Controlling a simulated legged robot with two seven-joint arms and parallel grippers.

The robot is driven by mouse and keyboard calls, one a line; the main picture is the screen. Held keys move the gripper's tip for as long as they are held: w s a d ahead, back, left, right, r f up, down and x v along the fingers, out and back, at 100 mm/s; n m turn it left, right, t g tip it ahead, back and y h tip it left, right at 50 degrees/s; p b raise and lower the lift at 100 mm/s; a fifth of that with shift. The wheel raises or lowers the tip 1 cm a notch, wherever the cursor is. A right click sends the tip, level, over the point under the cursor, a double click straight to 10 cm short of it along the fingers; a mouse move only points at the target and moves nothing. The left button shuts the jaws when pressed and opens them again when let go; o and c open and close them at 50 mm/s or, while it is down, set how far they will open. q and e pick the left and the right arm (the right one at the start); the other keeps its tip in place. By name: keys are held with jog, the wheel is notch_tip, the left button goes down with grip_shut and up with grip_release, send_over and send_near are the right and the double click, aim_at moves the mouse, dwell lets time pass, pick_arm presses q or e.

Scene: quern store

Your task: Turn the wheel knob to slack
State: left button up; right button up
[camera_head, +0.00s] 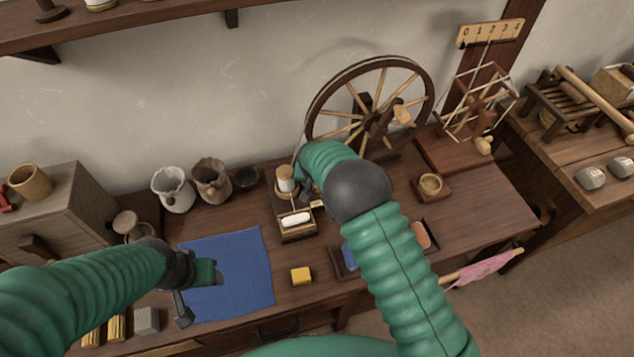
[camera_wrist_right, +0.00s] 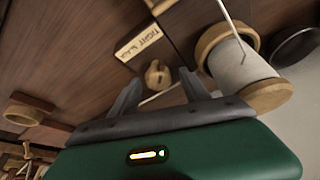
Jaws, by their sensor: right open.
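The wheel knob (camera_wrist_right: 157,77) is a small wooden knob in the right wrist view, beside a pale label (camera_wrist_right: 138,43) that reads TIGHT and a partly legible second word. My right gripper (camera_wrist_right: 158,92) is open, its two dark fingers pointing toward the knob; the knob shows between and beyond the tips, and contact cannot be told. In the head view my right arm hides most of that hand. The spinning wheel (camera_head: 319,108) stands behind it, with its spokes visible. My left gripper (camera_head: 199,290) is over the blue cloth (camera_head: 245,255); its finger gap is unclear.
A white-wound bobbin (camera_wrist_right: 235,65) stands close to the right gripper's fingers. A yellow block (camera_head: 301,275) lies on the bench. A wooden winder (camera_head: 478,105) stands right of the wheel.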

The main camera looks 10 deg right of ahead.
jog(key=shift+w+d+f, duration=0.1)
jog(key=shift+f, duration=0.05)
grip_shut()
